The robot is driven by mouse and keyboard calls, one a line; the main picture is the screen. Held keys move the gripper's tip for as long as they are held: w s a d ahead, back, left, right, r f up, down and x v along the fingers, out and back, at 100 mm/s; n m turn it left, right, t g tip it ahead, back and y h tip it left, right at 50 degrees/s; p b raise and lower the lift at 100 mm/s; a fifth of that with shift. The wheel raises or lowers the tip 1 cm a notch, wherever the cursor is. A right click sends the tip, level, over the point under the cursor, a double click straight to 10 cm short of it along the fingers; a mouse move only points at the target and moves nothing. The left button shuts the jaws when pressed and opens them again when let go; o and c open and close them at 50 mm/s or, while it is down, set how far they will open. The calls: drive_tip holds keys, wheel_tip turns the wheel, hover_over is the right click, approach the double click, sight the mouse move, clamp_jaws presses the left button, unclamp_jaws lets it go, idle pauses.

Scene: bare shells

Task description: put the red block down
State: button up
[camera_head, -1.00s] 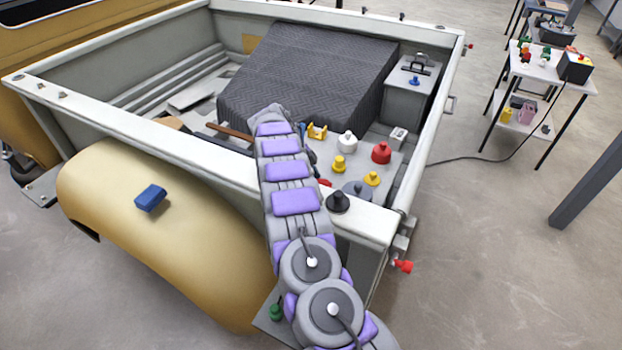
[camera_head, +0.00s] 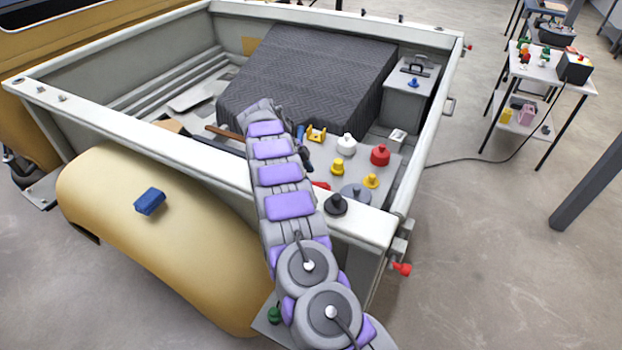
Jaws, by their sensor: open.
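A red piece (camera_head: 321,186), likely the red block, lies low on the grey work panel just right of my arm. My arm hides part of it, so its full shape does not show. My arm reaches up over the near wall of the trailer bed and bends at its far end. My gripper (camera_head: 306,157) shows only as a small dark part at the arm's right side, a little above the red piece in the picture. It is open and appears apart from the red piece. Its fingertips are mostly hidden.
The panel (camera_head: 378,212) also holds a red knob (camera_head: 380,155), a white knob (camera_head: 346,144), yellow knobs (camera_head: 337,167) and a black knob (camera_head: 336,205). A dark quilted cover (camera_head: 310,75) lies behind. A blue block (camera_head: 150,201) rests on the tan fender (camera_head: 150,240).

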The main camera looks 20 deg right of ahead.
drive_tip(key=a+r+n+p, duration=0.2)
drive_tip(key=a+r, duration=0.1)
drive_tip(key=r, duration=0.4)
drive_tip(key=a+r+n+p, duration=0.2)
drive_tip(key=a+r, duration=0.1)
drive_tip(key=r, duration=0.4)
drive_tip(key=s+a+r+n+y, duration=0.1)
drive_tip(key=s+a+r+n, duration=0.2)
drive_tip(key=s+r+n, duration=0.45)
drive_tip(key=s+a+r+n+y, duration=0.15)
drive_tip(key=s+r, duration=0.25)
drive_tip(key=s, duration=0.7)
drive_tip(key=s+a+f+n, duration=0.1)
drive_tip(key=s+a+n, duration=0.1)
drive_tip(key=s, duration=0.8)
drive_tip(key=s+a+f+n+y, duration=0.1)
drive_tip(key=s+n, duration=0.4)
drive_tip(key=s, duration=0.6)
drive_tip(key=s+a+f+n+y, duration=0.1)
drive_tip(key=s+a+n, duration=0.3)
drive_tip(key=s, duration=0.7)
drive_tip(key=shift+s+f+t, duration=0.25)
drive_tip(key=shift+f+t, duration=0.15)
